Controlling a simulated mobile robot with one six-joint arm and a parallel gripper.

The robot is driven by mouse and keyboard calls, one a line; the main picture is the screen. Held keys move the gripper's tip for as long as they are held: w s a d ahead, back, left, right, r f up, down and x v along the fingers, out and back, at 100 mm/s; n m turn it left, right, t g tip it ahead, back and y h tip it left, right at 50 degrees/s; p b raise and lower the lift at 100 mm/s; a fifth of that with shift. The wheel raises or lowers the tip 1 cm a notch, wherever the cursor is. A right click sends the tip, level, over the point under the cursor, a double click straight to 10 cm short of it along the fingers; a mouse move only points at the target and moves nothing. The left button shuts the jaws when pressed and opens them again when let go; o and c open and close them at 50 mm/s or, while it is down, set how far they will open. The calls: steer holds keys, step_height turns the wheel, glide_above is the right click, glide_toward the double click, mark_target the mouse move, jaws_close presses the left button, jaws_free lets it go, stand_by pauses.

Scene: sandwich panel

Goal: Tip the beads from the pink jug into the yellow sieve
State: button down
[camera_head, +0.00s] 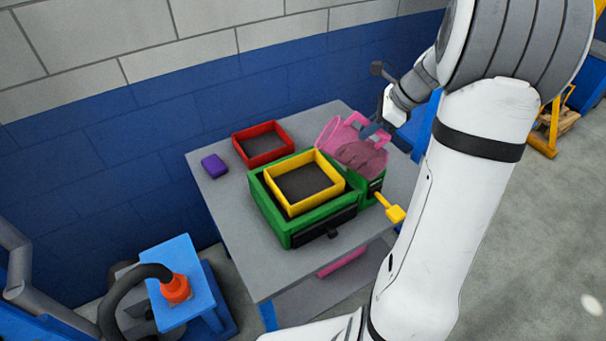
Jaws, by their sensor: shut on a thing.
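The pink jug (331,134) is at the right back of the table, tilted, beside the yellow sieve. A darker pink mass (362,157), which looks like beads, shows at its near side; I cannot tell how much lies inside. My gripper (371,129) is shut on the jug at its right side; the fingers are small and partly hidden. The yellow sieve (320,199) is a square frame with a dark mesh floor. It sits on a green box (268,211), to the left of and nearer than the jug.
A red square frame (263,158) stands behind the sieve, and a purple block (214,165) lies at the left. A yellow handle (389,207) sticks out at the box's right. The grey table's (238,238) front left is clear. My arm covers the right side.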

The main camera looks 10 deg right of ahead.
mark_target(343, 123)
steer(key=shift+w+a+g+h+p, duration=0.2)
steer(key=shift+a+g+h+p, duration=0.1)
steer(key=shift+h, duration=0.2)
steer(key=shift+w+a+f+g+h, duration=0.3)
steer(key=shift+a+f+h, duration=0.35)
steer(key=shift+h, duration=0.05)
stand_by(0.3)
steer(key=shift+a+p, duration=0.1)
steer(key=shift+p, duration=0.2)
steer(key=shift+w+a+g+h+p, duration=0.25)
steer(key=shift+w+a+h+p, duration=0.15)
steer(key=shift+a+p, duration=0.4)
steer(key=shift+w+a+g+h+p, duration=0.25)
steer(key=shift+w+a+h+p, duration=0.25)
steer(key=shift+p, duration=0.35)
steer(key=shift+w+a+f+h+p, duration=0.1)
steer(key=shift+a+f+h+p, duration=0.3)
steer(key=shift+a+f, duration=0.15)
steer(key=shift+w+a+f+g+h, duration=0.3)
steer(key=shift+a+f+g+h, duration=0.15)
steer(key=shift+a, duration=0.1)
steer(key=shift+w+a+f+g+h, duration=0.2)
steer(key=shift+a+h, duration=0.1)
steer(key=shift+a, duration=0.1)
steer(key=shift+w+a+f+g+h, duration=0.1)
steer(key=shift+w+a+h, duration=0.15)
steer(key=shift+a, duration=0.15)
